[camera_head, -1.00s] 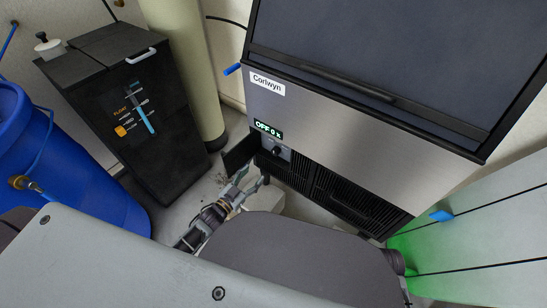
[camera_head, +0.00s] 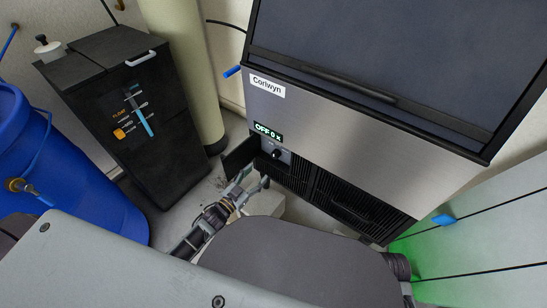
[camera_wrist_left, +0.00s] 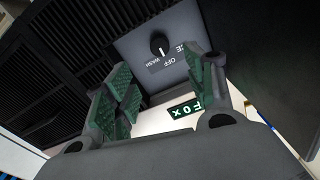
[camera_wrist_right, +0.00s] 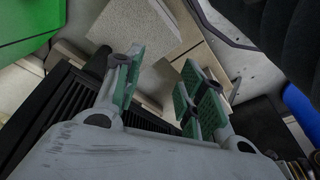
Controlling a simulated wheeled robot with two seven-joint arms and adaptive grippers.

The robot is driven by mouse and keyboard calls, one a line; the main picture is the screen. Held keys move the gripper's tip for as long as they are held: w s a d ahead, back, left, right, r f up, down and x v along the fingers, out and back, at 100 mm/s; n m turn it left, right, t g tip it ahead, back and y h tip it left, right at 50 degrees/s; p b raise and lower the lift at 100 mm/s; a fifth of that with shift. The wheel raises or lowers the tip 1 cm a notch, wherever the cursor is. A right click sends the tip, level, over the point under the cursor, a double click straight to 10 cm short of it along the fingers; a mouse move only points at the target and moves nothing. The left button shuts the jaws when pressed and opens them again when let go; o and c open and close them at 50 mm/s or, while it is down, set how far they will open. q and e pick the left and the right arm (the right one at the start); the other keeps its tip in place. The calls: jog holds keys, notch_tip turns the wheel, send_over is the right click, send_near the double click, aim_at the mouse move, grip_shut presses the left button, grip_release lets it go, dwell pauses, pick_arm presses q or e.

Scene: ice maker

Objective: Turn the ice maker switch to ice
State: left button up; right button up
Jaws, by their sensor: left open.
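My left gripper (camera_head: 254,183) is open, just below and left of the knob. In the left wrist view the gripper's fingers (camera_wrist_left: 158,90) stand apart with the knob beyond them, not touching. My right gripper (camera_wrist_right: 160,78) is open and empty, seen only in the right wrist view.
A small dark door (camera_head: 240,157) stands open left of the switch plate. A black float cabinet (camera_head: 160,170), a beige column (camera_head: 185,60) and a blue barrel (camera_head: 75,180) stand at the left. Black vents (camera_head: 350,205) lie below the steel front. A green-lit panel (camera_head: 480,240) is at the right.

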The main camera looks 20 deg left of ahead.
aim_at(274, 156)
pick_arm(q)
jog(key=shift+b+x, duration=0.95)
jog(key=shift+x, duration=3)
jog(key=shift+b+x, duration=0.35)
jog(key=shift+x, duration=1.05)
jog(key=shift+w+d, duration=0.15)
jog(key=shift+w, duration=0.5)
pick_arm(e)
jog(key=shift+t, duration=0.5)
jog(key=r, duration=0.4)
jog(key=shift+w+a+r, duration=0.1)
jog(key=shift+a+r, duration=0.1)
jog(key=shift+a, duration=0.15)
jog(key=shift+r, duration=0.1)
